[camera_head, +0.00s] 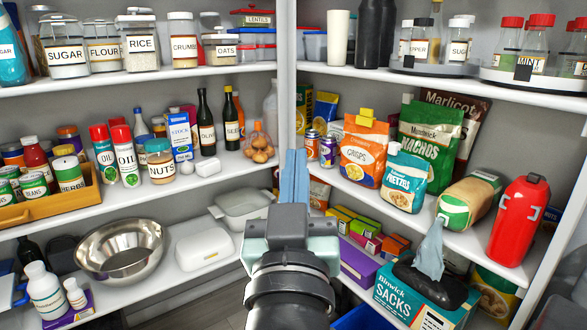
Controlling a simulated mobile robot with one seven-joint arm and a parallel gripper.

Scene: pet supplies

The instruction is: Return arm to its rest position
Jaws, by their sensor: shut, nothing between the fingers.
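My gripper (294,176) is in the middle of the head view, pointing forward and up toward the corner of the shelves. Its two blue fingers are together with nothing between them. It is in open space in front of the shelves and does not visibly touch anything. My gripper and wrist hide part of the lower corner.
Shelves line both sides, with jars (68,44), bottles (206,125), a crisps bag (362,150) and a red canister (517,222). Lower down are a metal bowl (122,250), a white butter dish (204,246) and a sacks box (425,290). Some dark floor shows below the left shelf.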

